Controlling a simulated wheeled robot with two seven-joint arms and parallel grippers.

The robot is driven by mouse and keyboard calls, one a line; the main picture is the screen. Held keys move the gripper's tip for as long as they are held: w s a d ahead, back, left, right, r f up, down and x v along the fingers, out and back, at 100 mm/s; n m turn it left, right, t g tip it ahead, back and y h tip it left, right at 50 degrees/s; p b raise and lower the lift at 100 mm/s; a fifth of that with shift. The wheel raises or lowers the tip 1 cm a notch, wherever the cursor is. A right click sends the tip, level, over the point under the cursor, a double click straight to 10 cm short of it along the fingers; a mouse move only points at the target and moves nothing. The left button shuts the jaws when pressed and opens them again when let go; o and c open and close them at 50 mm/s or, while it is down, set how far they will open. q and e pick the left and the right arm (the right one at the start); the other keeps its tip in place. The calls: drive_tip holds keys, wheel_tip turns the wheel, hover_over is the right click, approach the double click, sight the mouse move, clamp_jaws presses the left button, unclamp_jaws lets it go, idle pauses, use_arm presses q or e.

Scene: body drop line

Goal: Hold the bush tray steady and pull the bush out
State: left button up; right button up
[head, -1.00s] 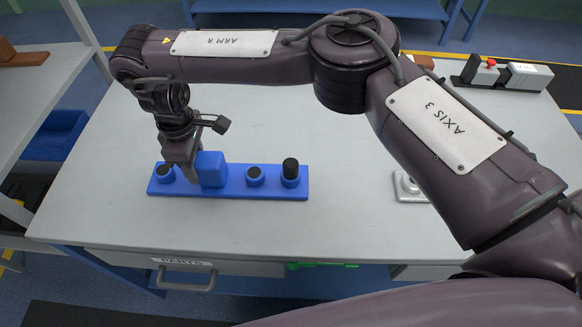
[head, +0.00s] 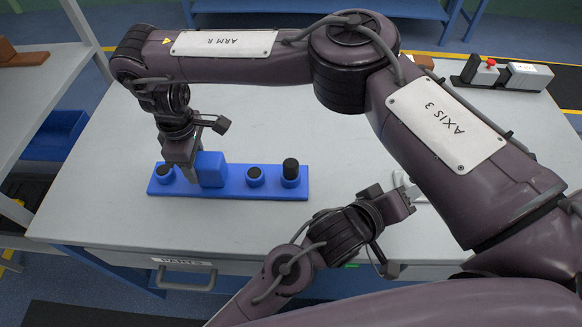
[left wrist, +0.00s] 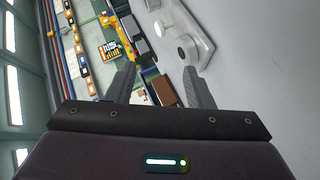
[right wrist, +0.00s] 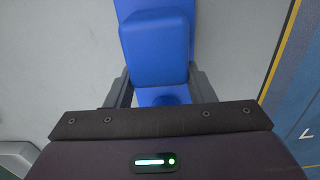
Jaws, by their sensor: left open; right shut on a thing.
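The blue bush tray (head: 232,190) lies flat on the table, with a raised blue block (head: 211,169) near its left part. Black-topped blue round seats stand along it; the black bush (head: 291,167) at the right end stands tallest. My right gripper (head: 186,168) is shut on the block, and the right wrist view shows its fingers (right wrist: 160,85) on both sides of the block (right wrist: 155,45). My left gripper (head: 407,199) is right of the tray, apart from it. In the left wrist view its fingers (left wrist: 160,82) are open and empty.
A white fixture (head: 402,182) sits on the table beside my left gripper, partly hidden; it also shows in the left wrist view (left wrist: 180,25). A box with a red button (head: 486,71) stands at the back right. My right arm spans above the table. The front left tabletop is clear.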

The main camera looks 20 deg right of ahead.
use_arm(q)
drive_tip(key=w+a+r+m+t+y, duration=0.2)
drive_tip(key=w+a+y, duration=0.5)
drive_tip(key=a, duration=0.3)
drive_tip(key=m+y, duration=0.1)
drive_tip(key=y, duration=0.3)
approach(291, 172)
drive_tip(key=shift+x, duration=5)
drive_tip(key=shift+c, duration=0.5)
clamp_jaws()
